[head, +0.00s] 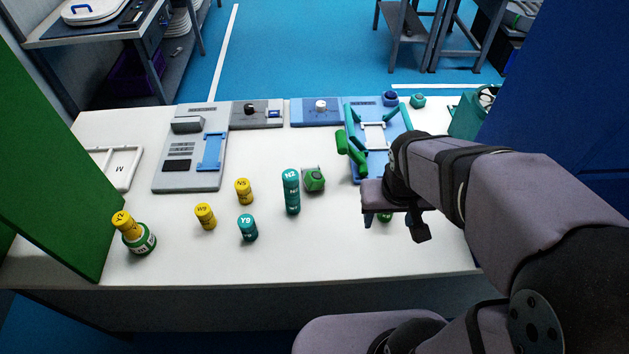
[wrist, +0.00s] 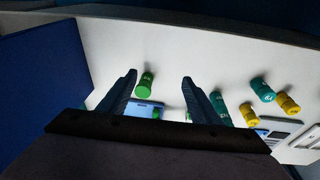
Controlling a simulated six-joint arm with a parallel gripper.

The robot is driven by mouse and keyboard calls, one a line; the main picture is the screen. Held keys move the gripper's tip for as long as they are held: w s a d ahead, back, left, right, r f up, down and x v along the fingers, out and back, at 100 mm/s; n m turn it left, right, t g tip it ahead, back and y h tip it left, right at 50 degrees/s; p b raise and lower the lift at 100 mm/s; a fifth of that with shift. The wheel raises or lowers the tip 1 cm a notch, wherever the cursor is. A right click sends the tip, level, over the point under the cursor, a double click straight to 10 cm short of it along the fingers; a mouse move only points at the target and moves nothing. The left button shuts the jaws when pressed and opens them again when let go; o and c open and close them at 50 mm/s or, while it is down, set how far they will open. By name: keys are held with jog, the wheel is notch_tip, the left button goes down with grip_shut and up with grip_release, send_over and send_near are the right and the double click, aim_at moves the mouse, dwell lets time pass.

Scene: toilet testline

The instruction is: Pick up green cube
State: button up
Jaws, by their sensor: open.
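My gripper (head: 400,212) hangs over the right part of the white table; in the wrist view its two fingers (wrist: 160,77) are apart with nothing clamped between them. A small green piece (head: 384,217) shows just under the gripper, mostly hidden by it. In the wrist view this green piece (wrist: 146,85) looks like a short cylinder rather than a clear cube, and lies between the finger lines, nearer the left finger. Another green block with a rounded face (head: 314,180) stands left of the gripper, beside a tall teal cylinder (head: 291,192).
A blue fixture with green handles (head: 362,165) stands behind the gripper. Yellow cylinders (head: 244,191) and a short teal one (head: 248,228) stand to the left. A blue wall (head: 570,110) bounds the right, a green panel (head: 45,165) the left. The front middle table is clear.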

aim_at(317, 176)
jog(key=w+f+t+b, duration=0.15)
jog(key=w+t, duration=0.45)
jog(key=w, duration=0.8)
jog(key=w+a+r+n+t+y+b, duration=0.25)
jog(key=w+a+t+y, duration=0.2)
jog(key=a+y, duration=0.45)
jog(key=shift+m+g+h, duration=0.25)
jog(key=shift+h, duration=0.55)
jog(key=f, duration=0.5)
jog(key=a+f, duration=0.1)
jog(key=f, duration=1)
jog(key=shift+w+a+f, duration=0.15)
jog(key=shift+w+f, duration=0.15)
jog(key=shift+r+p+x, duration=0.15)
jog(key=shift+p+x, duration=0.5)
jog(key=shift+x, duration=0.95)
jog(key=shift+r+p+x, duration=0.2)
jog(key=shift+p+x, duration=0.4)
jog(key=shift+x, duration=1)
jog(key=shift+w+a+f, duration=0.1)
jog(key=shift+w+f, duration=0.15)
jog(key=shift+w, duration=0.3)
